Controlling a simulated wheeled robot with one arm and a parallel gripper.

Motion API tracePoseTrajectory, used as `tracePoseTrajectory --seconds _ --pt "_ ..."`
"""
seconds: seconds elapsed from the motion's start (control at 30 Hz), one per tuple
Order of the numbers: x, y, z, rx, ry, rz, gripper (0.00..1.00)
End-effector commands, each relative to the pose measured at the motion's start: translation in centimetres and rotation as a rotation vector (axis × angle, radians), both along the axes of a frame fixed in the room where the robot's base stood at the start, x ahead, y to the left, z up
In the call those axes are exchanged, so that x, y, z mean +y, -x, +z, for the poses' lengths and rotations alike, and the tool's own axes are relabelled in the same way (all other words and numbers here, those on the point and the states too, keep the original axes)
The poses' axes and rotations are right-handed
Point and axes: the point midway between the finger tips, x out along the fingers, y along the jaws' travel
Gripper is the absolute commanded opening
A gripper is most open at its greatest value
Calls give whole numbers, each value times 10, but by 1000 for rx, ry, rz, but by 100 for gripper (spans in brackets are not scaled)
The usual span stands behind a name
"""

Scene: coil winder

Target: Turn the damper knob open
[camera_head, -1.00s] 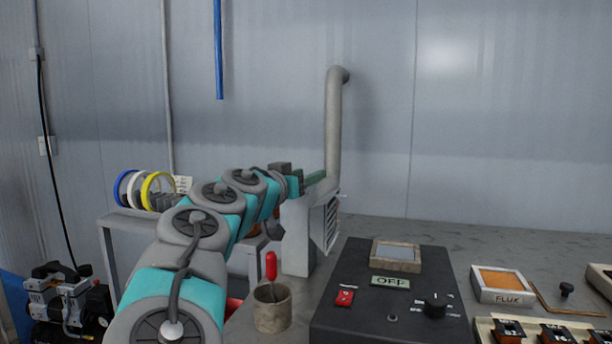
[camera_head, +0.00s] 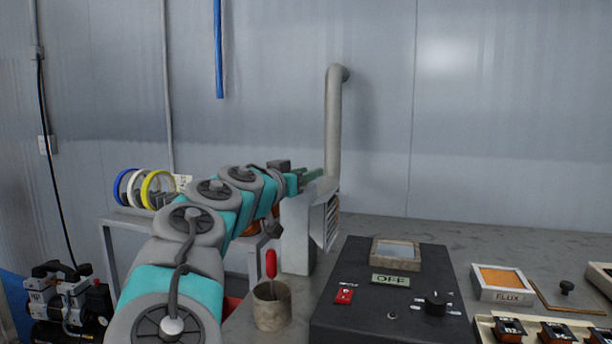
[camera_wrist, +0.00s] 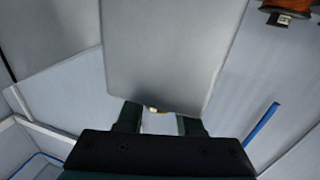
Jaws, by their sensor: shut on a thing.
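The grey fume extractor (camera_head: 297,235) stands at the back of the bench, with a louvred side and a grey duct (camera_head: 333,125) rising from it. My gripper (camera_head: 318,174) is at the top of its housing, beside the duct's base. In the wrist view my two dark green fingers (camera_wrist: 159,122) reach the edge of a large grey panel. A small brass-coloured bit (camera_wrist: 152,109), seemingly part of the damper knob, shows between them. The jaws are shut on the knob, which is mostly hidden. I cannot tell its turn angle.
A cup (camera_head: 272,306) with a red-handled tool stands in front of the extractor. A black control box (camera_head: 385,315) with an OFF plate is to its right. Coloured spools (camera_head: 145,190) sit on a rack at left.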

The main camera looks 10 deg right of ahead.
Motion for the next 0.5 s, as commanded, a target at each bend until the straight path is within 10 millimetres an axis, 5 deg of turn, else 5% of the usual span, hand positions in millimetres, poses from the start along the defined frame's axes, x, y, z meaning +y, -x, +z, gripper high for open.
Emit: tracePoseTrajectory --seconds 0.5 --pt "-4 4 1 0 2 -219 0"
